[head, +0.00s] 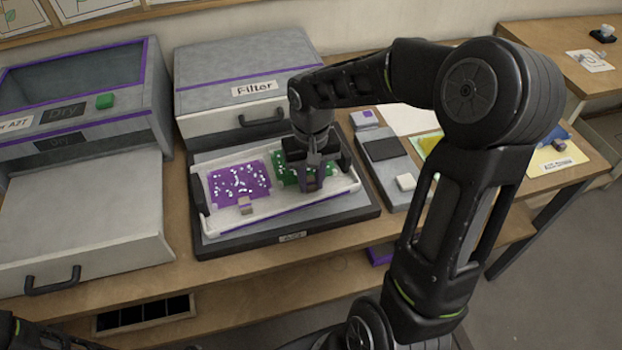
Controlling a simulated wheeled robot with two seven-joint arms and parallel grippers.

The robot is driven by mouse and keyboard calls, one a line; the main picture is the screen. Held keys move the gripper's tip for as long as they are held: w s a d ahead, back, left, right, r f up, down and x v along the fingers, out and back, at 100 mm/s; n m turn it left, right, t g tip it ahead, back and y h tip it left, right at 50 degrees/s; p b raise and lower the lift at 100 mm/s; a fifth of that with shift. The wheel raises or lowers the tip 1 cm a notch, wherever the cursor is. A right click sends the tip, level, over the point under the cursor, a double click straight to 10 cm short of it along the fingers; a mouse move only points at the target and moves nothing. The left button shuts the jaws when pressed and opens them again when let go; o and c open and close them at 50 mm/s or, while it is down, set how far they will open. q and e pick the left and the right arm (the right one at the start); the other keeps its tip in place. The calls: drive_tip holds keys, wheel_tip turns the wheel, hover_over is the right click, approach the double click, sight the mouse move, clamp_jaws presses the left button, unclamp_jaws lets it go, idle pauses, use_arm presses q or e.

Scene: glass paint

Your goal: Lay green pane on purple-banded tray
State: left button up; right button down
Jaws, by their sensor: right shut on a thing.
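The green pane (285,169), speckled with white marks, is at the right part of a white-rimmed tray (222,228). My right gripper (312,185) points down over the pane's right part and is shut on it; the jaws hide much of the grip. Whether the pane touches the tray surface cannot be told. A purple speckled pane (235,183) lies beside it at the left, with a small pale block at its front edge. My left gripper is out of view.
The Filter box (215,68) with a purple stripe stands behind the tray. The Dry box (75,65) and a large grey drawer (85,215) are at the left. A grey holder (392,170) with small blocks sits close at the right. My right arm crosses the right side.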

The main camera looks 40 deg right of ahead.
drive_tip(key=shift+f, duration=0.2)
idle(0.4)
drive_tip(key=c, duration=1.1)
unclamp_jaws()
drive_tip(key=shift+r, duration=0.1)
wheel_tip(320, 180, up, 8)
drive_tip(key=shift+f+b, duration=0.15)
drive_tip(key=shift+b, duration=0.3)
wheel_tip(320, 180, up, 9)
drive_tip(key=p, duration=0.7)
